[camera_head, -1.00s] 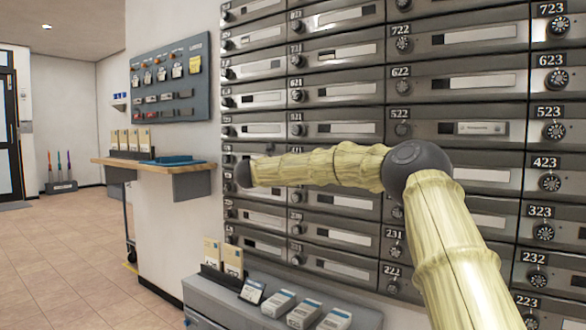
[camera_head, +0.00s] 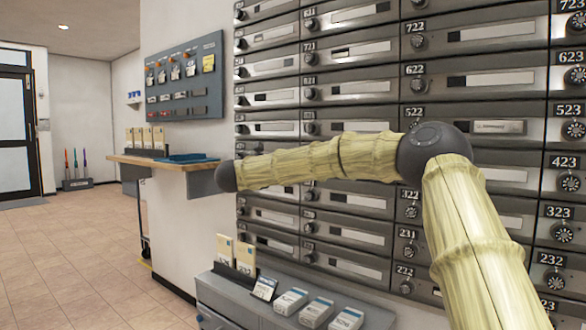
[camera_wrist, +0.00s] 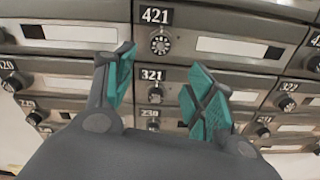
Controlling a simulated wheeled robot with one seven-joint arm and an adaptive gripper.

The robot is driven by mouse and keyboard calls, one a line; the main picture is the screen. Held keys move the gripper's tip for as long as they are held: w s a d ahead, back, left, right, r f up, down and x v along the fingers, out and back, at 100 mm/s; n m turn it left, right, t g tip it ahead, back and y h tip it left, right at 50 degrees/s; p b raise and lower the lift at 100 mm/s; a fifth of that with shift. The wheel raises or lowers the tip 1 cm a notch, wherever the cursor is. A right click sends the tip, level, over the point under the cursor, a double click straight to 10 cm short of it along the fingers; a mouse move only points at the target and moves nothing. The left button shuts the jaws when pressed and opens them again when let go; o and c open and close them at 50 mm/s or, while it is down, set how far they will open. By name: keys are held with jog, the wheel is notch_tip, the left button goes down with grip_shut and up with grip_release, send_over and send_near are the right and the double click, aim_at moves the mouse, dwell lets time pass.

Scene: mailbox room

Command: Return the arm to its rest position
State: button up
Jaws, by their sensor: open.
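My gripper (camera_wrist: 160,95) shows in the wrist view with its two teal-padded fingers spread apart and nothing between them. It faces the grey mailbox wall, with the door labelled 321 (camera_wrist: 178,76) seen between the fingers and the door labelled 421 (camera_wrist: 220,45) above. In the head view my arm (camera_head: 330,160) reaches in from the lower right, bends at a dark elbow joint and extends left in front of the mailboxes. The gripper itself does not show in the head view.
The mailbox wall (camera_head: 480,80) fills the right side. A low grey cabinet (camera_head: 225,305) with card boxes stands below the arm. A wooden shelf (camera_head: 165,163) with a blue tray (camera_head: 187,158) juts out at left. The tiled floor (camera_head: 75,245) at left is clear.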

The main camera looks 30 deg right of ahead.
jog(key=shift+s+a, duration=0.2)
jog(key=shift+a, duration=0.15)
dwell(0.3)
